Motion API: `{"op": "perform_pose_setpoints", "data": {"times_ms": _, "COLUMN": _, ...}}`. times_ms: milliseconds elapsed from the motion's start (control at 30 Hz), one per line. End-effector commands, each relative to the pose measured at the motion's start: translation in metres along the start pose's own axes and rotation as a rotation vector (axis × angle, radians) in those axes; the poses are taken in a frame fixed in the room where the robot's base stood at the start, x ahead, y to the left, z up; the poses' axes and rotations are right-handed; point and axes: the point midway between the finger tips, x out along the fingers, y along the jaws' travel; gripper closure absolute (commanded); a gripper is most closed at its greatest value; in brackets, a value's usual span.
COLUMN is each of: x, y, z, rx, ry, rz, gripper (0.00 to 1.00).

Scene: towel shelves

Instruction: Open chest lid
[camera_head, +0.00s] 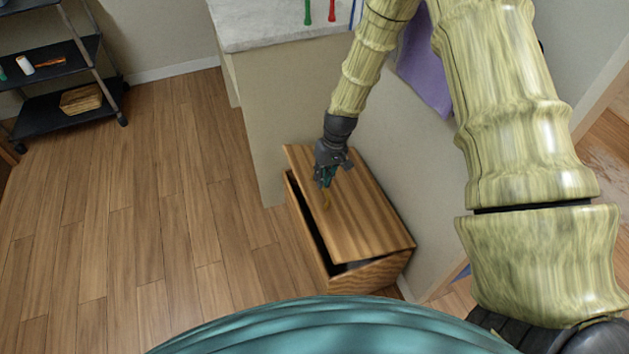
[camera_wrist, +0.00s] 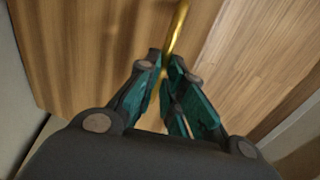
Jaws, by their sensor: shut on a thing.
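A wooden chest (camera_head: 369,275) stands on the floor against the side of a counter. Its lid (camera_head: 362,212) is tilted up a little, with a dark gap along the front edge. The lid also fills much of the wrist view (camera_wrist: 90,50). My gripper (camera_head: 325,182) is over the lid's front part. In the wrist view my gripper (camera_wrist: 165,80) is shut on a thin golden handle (camera_wrist: 178,30) on the lid. The fingers hide part of the handle. The inside of the chest is mostly dark and hidden.
A counter (camera_head: 270,35) with a pale top stands behind the chest, with coloured utensils and a purple cloth (camera_head: 424,70) at its side. A black shelf cart (camera_head: 65,100) with a basket is at the upper left. The wooden floor left of the chest is clear.

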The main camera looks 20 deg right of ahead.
Motion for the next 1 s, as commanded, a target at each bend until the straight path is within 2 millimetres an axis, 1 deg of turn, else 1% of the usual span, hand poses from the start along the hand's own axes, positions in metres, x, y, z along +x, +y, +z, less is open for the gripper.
{"op": "perform_pose_setpoints", "data": {"times_ms": 33, "x": -0.008, "y": 0.015, "z": 0.001, "rx": 0.007, "ry": 0.003, "rz": 0.012, "gripper": 1.0}}
{"op": "perform_pose_setpoints", "data": {"times_ms": 200, "x": -0.023, "y": 0.027, "z": 0.001, "rx": 0.008, "ry": 0.003, "rz": 0.013, "gripper": 1.0}}
{"op": "perform_pose_setpoints", "data": {"times_ms": 300, "x": -0.028, "y": 0.032, "z": 0.001, "rx": 0.007, "ry": 0.003, "rz": 0.013, "gripper": 1.0}}
{"op": "perform_pose_setpoints", "data": {"times_ms": 533, "x": -0.032, "y": 0.038, "z": 0.002, "rx": 0.006, "ry": 0.003, "rz": 0.014, "gripper": 1.0}}
{"op": "perform_pose_setpoints", "data": {"times_ms": 900, "x": -0.032, "y": 0.04, "z": 0.002, "rx": 0.005, "ry": 0.003, "rz": 0.014, "gripper": 1.0}}
{"op": "perform_pose_setpoints", "data": {"times_ms": 933, "x": -0.032, "y": 0.04, "z": 0.001, "rx": 0.005, "ry": 0.003, "rz": 0.014, "gripper": 0.84}}
{"op": "perform_pose_setpoints", "data": {"times_ms": 1000, "x": -0.032, "y": 0.039, "z": 0.002, "rx": 0.005, "ry": 0.002, "rz": 0.014, "gripper": 0.72}}
